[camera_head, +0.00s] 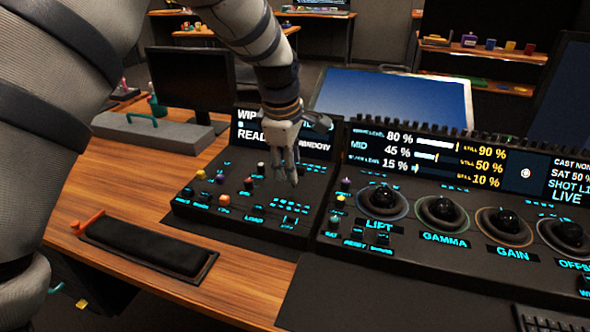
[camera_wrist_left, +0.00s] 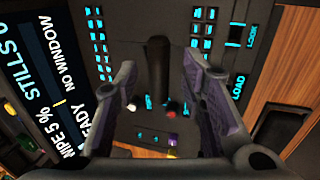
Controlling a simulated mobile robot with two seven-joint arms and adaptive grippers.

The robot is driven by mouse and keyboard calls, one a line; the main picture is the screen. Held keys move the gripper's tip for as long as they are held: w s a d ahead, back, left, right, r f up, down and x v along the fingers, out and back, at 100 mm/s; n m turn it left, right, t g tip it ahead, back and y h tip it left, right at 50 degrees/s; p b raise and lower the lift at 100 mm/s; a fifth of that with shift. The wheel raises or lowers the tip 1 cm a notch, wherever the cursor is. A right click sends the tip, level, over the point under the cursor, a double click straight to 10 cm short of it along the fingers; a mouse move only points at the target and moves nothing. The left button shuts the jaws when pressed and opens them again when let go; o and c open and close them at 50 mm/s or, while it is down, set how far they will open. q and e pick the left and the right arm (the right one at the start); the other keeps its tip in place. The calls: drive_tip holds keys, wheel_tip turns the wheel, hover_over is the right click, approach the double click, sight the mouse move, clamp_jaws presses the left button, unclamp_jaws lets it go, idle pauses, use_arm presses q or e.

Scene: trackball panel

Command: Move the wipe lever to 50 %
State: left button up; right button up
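My left gripper (camera_head: 287,172) points down over the small left-hand panel (camera_head: 230,200) in the head view. In the left wrist view the same gripper (camera_wrist_left: 159,70) is open, with one finger on each side of a dark upright bar, which looks like the wipe lever (camera_wrist_left: 158,75). I cannot tell whether the fingers touch it. In the head view the lever is hidden by the gripper or too dark to make out. The panel's display (camera_head: 262,133) is partly covered by my arm; in the left wrist view this display (camera_wrist_left: 50,100) reads WIPE 5 %.
Several small coloured knobs (camera_head: 220,179) stand on the panel left of the gripper. The trackball panel (camera_head: 440,235) adjoins on the right, with large balls and a raised display. A black wrist pad (camera_head: 150,247) lies on the wooden desk in front. A monitor (camera_head: 190,78) stands behind.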

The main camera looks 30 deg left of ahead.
use_arm(q)
drive_tip(key=shift+x, duration=1.2)
drive_tip(key=shift+f, duration=0.2)
clamp_jaws()
drive_tip(key=shift+w+f, duration=0.15)
drive_tip(key=shift+w+a+f+g+h+b, duration=0.1)
drive_tip(key=shift+w+a+g+h+b, duration=0.15)
drive_tip(key=shift+w+g+b, duration=0.7)
drive_tip(key=shift+w+a+r+g, duration=0.1)
drive_tip(key=shift+w+r+g, duration=0.35)
drive_tip(key=shift+w+r, duration=0.1)
drive_tip(key=shift+w+f+b, duration=0.1)
drive_tip(key=shift+w+b, duration=0.15)
drive_tip(key=shift+b, duration=0.05)
drive_tip(key=shift+s, duration=0.1)
use_arm(e)
drive_tip(key=s+f, duration=0.1)
drive_tip(key=s+f+g, duration=0.1)
drive_tip(key=f, duration=0.1)
drive_tip(key=shift+a+f, duration=0.1)
